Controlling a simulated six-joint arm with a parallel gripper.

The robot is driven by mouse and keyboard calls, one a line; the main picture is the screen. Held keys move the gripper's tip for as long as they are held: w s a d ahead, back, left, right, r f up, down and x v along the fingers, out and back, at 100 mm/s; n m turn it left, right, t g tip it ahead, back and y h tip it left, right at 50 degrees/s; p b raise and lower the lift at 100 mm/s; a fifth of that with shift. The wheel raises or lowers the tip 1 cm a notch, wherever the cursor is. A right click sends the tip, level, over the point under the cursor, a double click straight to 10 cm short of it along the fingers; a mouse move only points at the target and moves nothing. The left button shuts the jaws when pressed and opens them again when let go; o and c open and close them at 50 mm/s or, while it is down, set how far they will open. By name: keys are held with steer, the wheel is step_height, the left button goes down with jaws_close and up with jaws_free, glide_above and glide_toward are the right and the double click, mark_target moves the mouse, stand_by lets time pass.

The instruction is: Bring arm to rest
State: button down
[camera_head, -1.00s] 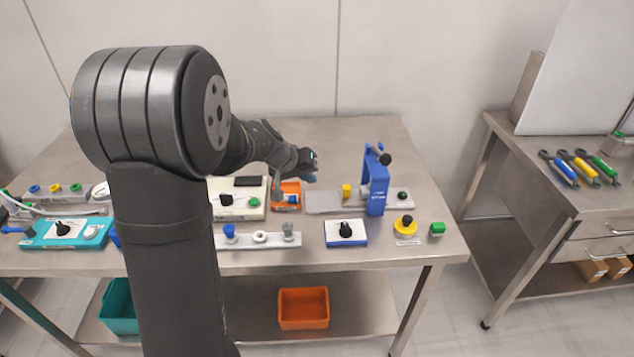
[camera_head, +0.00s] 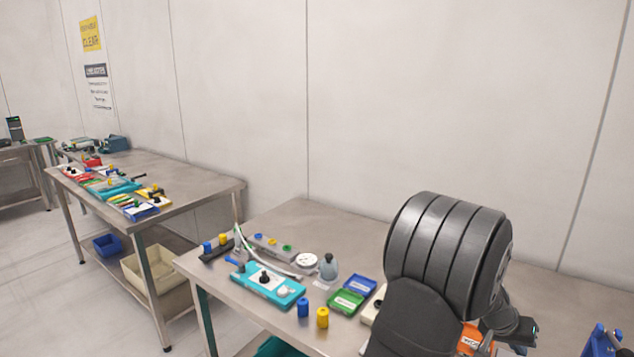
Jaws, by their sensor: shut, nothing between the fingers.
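My gripper (camera_head: 518,349) shows only as a small dark shape at the bottom edge, right of my large grey arm joint, and its fingertips are hard to make out. It is shut and nothing shows held in it. My arm stands at the lower right and is folded, with the wrist low behind the big round joint. An orange tray (camera_head: 467,340) shows partly behind my arm, left of the wrist. A blue stand (camera_head: 603,342) is cut off at the lower right corner, apart from the gripper.
The steel table (camera_head: 300,222) holds a teal tray (camera_head: 262,285), a green tray (camera_head: 346,302), a blue cup (camera_head: 303,308) and a yellow cup (camera_head: 322,318) left of my arm. A second table (camera_head: 205,183) with trays stands further left. The table's back strip is clear.

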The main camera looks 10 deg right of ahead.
steer(key=d+f, duration=0.1)
steer(key=s+d+f, duration=0.1)
steer(key=d+f, duration=0.1)
steer(key=shift+s+d, duration=0.55)
steer(key=shift+s, duration=0.05)
